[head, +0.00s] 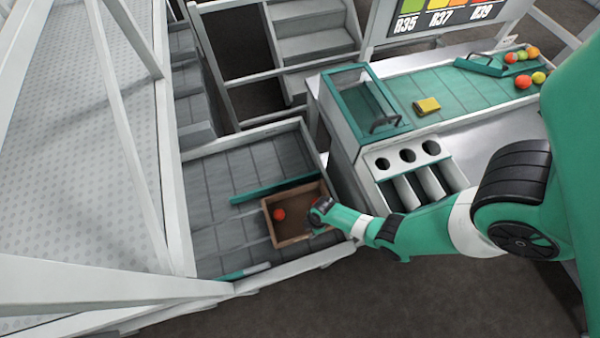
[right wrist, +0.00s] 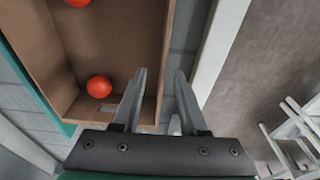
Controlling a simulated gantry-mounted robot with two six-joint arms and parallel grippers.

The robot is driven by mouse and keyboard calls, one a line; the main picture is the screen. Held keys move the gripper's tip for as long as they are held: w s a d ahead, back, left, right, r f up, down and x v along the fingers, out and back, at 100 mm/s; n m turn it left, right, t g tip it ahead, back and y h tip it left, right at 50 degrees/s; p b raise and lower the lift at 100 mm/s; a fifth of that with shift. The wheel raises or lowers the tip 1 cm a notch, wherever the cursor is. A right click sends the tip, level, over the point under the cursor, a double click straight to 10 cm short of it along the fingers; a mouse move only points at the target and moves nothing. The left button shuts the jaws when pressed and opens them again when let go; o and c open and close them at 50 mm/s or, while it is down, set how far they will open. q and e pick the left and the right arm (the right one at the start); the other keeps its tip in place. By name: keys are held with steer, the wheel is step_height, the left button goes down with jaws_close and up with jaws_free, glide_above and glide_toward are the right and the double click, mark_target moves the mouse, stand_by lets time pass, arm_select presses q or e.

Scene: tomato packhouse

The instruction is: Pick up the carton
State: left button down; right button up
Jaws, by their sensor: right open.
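The carton (head: 292,241) is a brown open-topped box on the grey slatted conveyor. A red tomato (head: 279,214) lies inside it. In the right wrist view the carton (right wrist: 118,45) fills the upper left, with two red tomatoes in sight, one (right wrist: 99,86) near its lower end and one cut by the top edge. My right gripper (head: 318,212) is at the carton's right side. In the right wrist view its fingers (right wrist: 160,78) are apart, with the carton's side wall appearing between them. I cannot tell whether they touch it. My left gripper is out of view.
A teal guide bar (head: 270,190) runs just behind the carton. A white rail (head: 300,263) edges the conveyor in front.

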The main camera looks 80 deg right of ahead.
mark_target(307, 238)
steer(key=f+b, duration=0.1)
steer(key=f, duration=0.1)
steer(key=f+b, duration=0.2)
steer(key=a+f+b, duration=0.1)
steer(key=f+b, duration=0.1)
steer(key=shift+w+f, duration=0.35)
steer(key=shift+f, duration=0.05)
steer(key=shift+r, duration=0.15)
jaws_close()
stand_by(1.0)
